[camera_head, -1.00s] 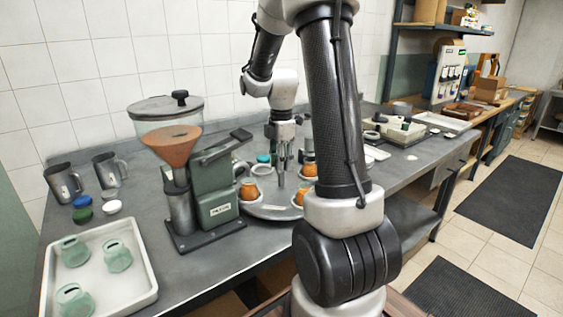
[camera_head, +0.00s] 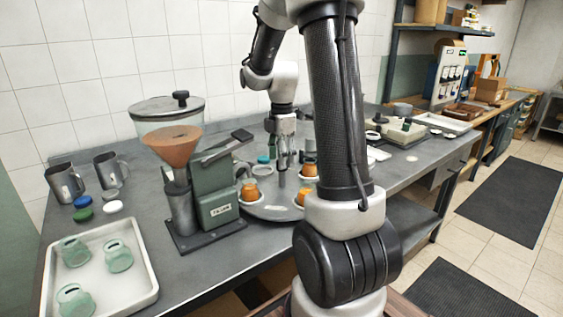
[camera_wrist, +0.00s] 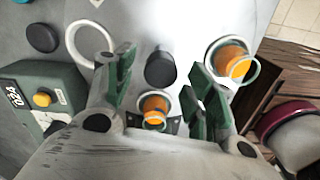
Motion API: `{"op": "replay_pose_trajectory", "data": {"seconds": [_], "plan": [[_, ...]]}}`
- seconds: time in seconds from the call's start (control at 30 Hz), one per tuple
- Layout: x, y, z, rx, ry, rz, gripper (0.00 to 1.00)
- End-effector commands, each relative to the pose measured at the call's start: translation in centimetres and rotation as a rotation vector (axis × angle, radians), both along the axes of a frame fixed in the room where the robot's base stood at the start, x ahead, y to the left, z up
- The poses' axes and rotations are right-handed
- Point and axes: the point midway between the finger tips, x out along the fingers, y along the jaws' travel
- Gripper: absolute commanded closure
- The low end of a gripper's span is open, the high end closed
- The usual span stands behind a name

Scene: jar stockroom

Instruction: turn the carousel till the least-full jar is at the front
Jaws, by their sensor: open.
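The carousel (camera_head: 268,212) is a grey round turntable on the bench, partly hidden by my arm. Orange-filled jars stand in its white rings: one at the left (camera_head: 249,193), one at the front right (camera_head: 302,196) and one at the back right (camera_head: 309,168). A white ring (camera_head: 263,171) at the back left looks empty; it also shows in the wrist view (camera_wrist: 72,49). Fill levels are too small to compare. My gripper (camera_head: 284,150) is open above the carousel. In the wrist view its fingers (camera_wrist: 155,75) straddle the dark-topped centre post (camera_wrist: 160,69), with no visible contact.
A green grinder (camera_head: 215,190) with an orange-brown hopper stands close left of the carousel. A white tray (camera_head: 150,284) with green jars lies at the front left, near two metal jugs (camera_head: 65,183) and several lids. A scale-like device (camera_head: 398,134) stands to the right.

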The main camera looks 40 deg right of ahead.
Motion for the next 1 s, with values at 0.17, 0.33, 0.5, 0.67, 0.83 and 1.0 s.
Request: {"op": "replay_pose_trajectory", "data": {"seconds": [0.17,0.33,0.5,0.67,0.83,1.0], "plan": [[0.1,0.0,4.2,-0.001,-0.006,0.000,0.45],[0.1,0.0,7.6,-0.001,-0.004,0.000,0.45],[0.1,0.0,9.6,-0.001,-0.003,0.001,0.45],[0.0,0.0,10.1,0.000,-0.002,0.001,0.45],[0.0,0.0,10.1,0.000,-0.001,0.001,0.45],[0.0,0.0,10.1,0.000,-0.001,0.001,0.45]]}}
